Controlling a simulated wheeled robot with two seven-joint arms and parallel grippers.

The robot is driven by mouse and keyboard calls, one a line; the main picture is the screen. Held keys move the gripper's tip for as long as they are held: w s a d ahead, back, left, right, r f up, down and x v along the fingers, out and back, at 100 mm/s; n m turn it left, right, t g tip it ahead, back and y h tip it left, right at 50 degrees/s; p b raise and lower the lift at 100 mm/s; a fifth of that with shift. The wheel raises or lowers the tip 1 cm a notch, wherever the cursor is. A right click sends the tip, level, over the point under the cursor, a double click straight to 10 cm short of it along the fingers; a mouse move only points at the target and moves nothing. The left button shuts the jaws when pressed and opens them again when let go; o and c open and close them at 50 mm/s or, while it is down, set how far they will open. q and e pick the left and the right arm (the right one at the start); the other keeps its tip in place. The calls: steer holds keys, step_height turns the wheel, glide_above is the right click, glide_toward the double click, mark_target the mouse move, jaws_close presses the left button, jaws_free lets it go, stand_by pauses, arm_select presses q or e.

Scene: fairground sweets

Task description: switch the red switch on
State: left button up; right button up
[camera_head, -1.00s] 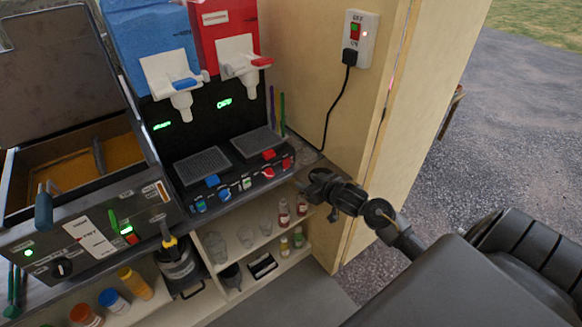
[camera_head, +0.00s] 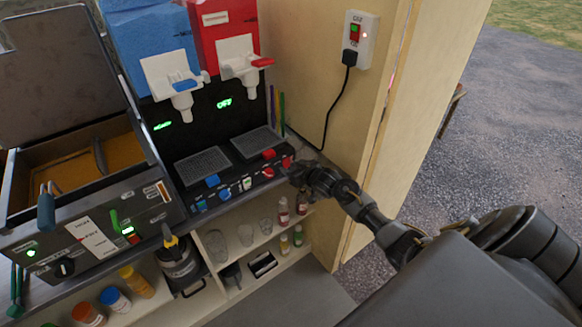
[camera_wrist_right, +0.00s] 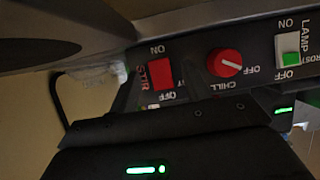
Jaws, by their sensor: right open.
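The red switch (camera_head: 287,162) is a small red rocker at the right end of the drink machine's front panel. In the right wrist view the red switch (camera_wrist_right: 161,75) shows larger, marked STIR, with ON and OFF at its two ends. Which end is pressed is hard to tell. My right gripper (camera_head: 292,174) is open and empty, just in front of the panel's right end, close to the red switch. I cannot tell whether it touches it. My left gripper is not in view.
A red CHILL knob (camera_wrist_right: 225,63) and a green-and-white LAMP switch (camera_wrist_right: 290,45) sit beside the red switch. A wall socket (camera_head: 361,38) with its own red switch and a black cable is at the right. Shelves with bottles (camera_head: 284,212) lie below the panel.

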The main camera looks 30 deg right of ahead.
steer(key=shift+w+f, duration=0.15)
steer(key=shift+w, duration=0.2)
steer(key=c, duration=1)
steer(key=f+t+b, duration=0.1)
steer(key=t+b, duration=0.1)
steer(key=b, duration=0.3)
steer(key=shift+f, duration=0.2)
steer(key=shift+r+t+b, duration=0.25)
steer(key=shift+t+b, duration=0.1)
steer(key=shift+t, duration=0.05)
steer(key=shift+r, duration=0.1)
steer(key=o, duration=1)
